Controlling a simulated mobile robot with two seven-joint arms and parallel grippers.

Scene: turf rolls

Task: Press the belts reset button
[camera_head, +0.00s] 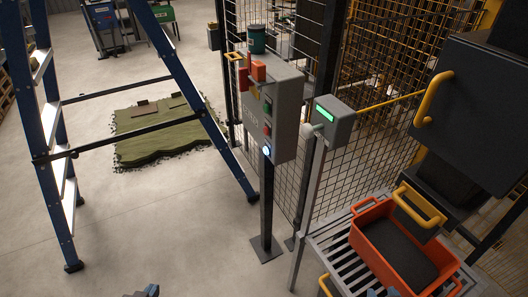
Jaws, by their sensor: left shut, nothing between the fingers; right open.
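A grey control box (273,112) stands on a dark post in the middle of the view. Its face carries a column of buttons: a dark one (267,106), a green one (267,121), a red one (267,132) and a lit bluish-white one (266,150) at the bottom. I cannot read which is labelled belts reset. My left gripper (147,291) just shows at the bottom edge, shut and empty, well below and left of the box. My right gripper (382,293) barely shows at the bottom edge, open, near the orange crate.
A blue ladder (188,85) stands left of the box. A green turf piece (160,130) lies on the floor behind it. A smaller grey box (334,122) with a green display, mesh fencing, and an orange crate (357,213) on a slatted stand are to the right. Floor at lower left is clear.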

